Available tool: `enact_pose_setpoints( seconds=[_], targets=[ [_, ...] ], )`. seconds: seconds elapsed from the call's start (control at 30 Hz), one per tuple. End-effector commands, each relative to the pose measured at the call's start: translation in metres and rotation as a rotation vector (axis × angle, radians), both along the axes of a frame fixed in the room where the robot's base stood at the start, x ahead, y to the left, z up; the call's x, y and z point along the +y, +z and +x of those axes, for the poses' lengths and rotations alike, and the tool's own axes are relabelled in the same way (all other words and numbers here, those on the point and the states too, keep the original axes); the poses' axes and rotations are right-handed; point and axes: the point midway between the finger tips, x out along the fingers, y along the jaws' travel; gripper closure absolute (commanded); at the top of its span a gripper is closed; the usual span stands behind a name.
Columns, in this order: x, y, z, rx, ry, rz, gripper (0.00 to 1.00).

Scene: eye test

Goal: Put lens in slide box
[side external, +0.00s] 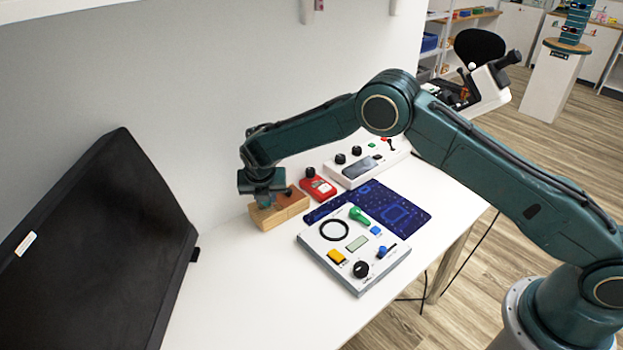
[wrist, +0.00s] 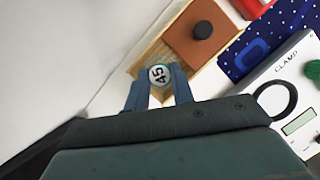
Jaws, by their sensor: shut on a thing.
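The slide box is a small light-wood box (side external: 268,219) on the white table, near the wall. In the wrist view its wooden rim (wrist: 146,58) shows, with a brown lid (wrist: 190,42) with a black knob over its far part. My gripper (wrist: 158,82) is shut on the lens (wrist: 160,74), a small round piece marked "45", held between the fingertips. In the side view my gripper (side external: 265,197) is right over the near-left part of the box, and the lens is hidden there. I cannot tell how far the lens is above the box floor.
A red device (side external: 319,188) with a black knob stands close behind the box. A white panel (side external: 322,247) marked "CLAMP" lies to the right, by a dark blue patterned mat (side external: 408,213). A large black case (side external: 95,255) stands at left. The table between is clear.

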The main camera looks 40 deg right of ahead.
Motion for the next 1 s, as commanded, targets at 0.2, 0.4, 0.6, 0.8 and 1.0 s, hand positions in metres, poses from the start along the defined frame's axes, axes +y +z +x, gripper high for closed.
enact_pose_setpoints(
  seconds=[0.2,0.4,0.6,0.8,1.0],
  targets=[
    [0.000,-0.013,0.000,0.002,0.001,-0.001,0.98],
    [0.000,-0.036,0.000,0.002,0.001,-0.001,0.98],
    [0.000,-0.043,0.000,0.000,0.000,0.000,0.98],
    [0.000,-0.043,0.000,0.000,0.000,0.000,0.98],
    [0.000,-0.045,0.000,0.000,0.000,0.000,0.68]
  ],
)
